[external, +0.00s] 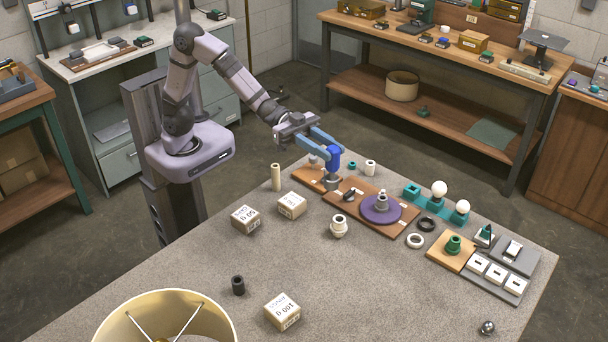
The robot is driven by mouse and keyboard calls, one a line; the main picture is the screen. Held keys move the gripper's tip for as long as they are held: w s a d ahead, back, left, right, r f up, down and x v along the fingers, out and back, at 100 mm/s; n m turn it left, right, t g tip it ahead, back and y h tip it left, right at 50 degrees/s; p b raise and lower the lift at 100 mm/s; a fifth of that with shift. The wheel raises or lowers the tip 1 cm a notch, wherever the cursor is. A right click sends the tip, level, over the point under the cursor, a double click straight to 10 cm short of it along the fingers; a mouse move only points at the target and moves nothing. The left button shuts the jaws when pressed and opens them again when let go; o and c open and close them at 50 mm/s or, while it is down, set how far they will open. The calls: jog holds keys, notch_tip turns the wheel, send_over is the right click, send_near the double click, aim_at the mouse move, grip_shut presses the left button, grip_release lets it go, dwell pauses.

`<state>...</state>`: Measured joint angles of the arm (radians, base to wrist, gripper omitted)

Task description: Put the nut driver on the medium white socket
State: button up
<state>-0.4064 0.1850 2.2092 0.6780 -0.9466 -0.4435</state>
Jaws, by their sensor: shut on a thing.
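My gripper (328,148) has light blue fingers and is shut on a bright blue piece, apparently the handle of the nut driver (334,158). The piece stands about upright over the left part of a wooden board. A grey part (332,183) shows directly below it; I cannot tell whether it belongs to the driver or to the board. A small white cylinder (370,167) stands just right of the gripper, behind the board. A cream, stepped socket-like part (339,227) stands in front of the board. I cannot tell which one is the medium white socket.
The wooden board (315,180) bears a purple disc (381,209) with a grey post. A tall cream tube (276,177) and small boxes (291,205) stand left of it. Teal holders with bulbs (439,189) stand right. The table's middle front is mostly clear.

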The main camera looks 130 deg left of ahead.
aim_at(336, 187)
jog(key=a+f, duration=0.1)
jog(key=f, duration=0.3)
jog(key=a+f+n+y, duration=0.1)
jog(key=f, duration=0.4)
jog(key=a+f+y+p, duration=0.1)
jog(key=f, duration=0.3)
jog(key=shift+w+a+f, duration=0.2)
jog(key=shift+w+a, duration=0.05)
jog(key=shift+w, duration=0.1)
dwell(0.3)
jog(key=shift+f+b, duration=0.4)
jog(key=shift+b, duration=0.1)
jog(key=o, duration=1.1)
